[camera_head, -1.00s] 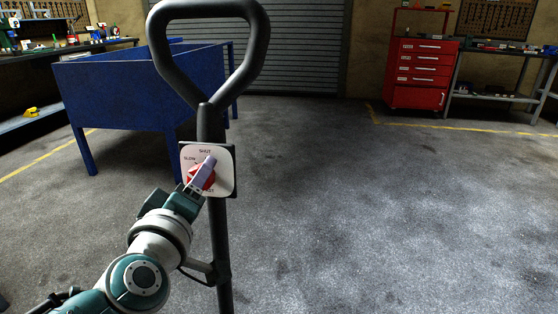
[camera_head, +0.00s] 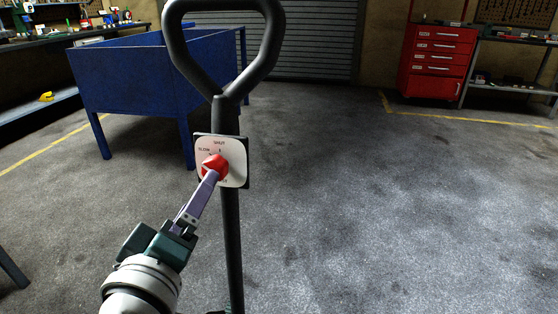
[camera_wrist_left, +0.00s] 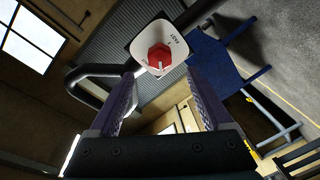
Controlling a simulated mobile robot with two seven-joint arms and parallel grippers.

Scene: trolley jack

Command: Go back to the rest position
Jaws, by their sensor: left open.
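The black jack handle (camera_head: 233,240) stands upright, with a loop grip at its top. A white dial plate (camera_head: 236,172) on it reads SHUT at the top and SLOW at the left; its lower part is partly hidden. The red knob (camera_head: 214,163) sits on this plate. My left gripper (camera_head: 211,177) is in front of the knob, its fingertips overlapping the knob's lower edge in the head view. In the left wrist view the two fingers (camera_wrist_left: 160,74) are spread, and the knob (camera_wrist_left: 160,56) shows beyond the tips with nothing held. My right gripper is not in view.
A blue bin on legs (camera_head: 150,80) stands behind the handle at the left. A red tool cabinet (camera_head: 436,62) and a grey bench (camera_head: 510,88) stand at the back right. A workbench (camera_head: 40,62) lines the left wall. The floor at the right is clear.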

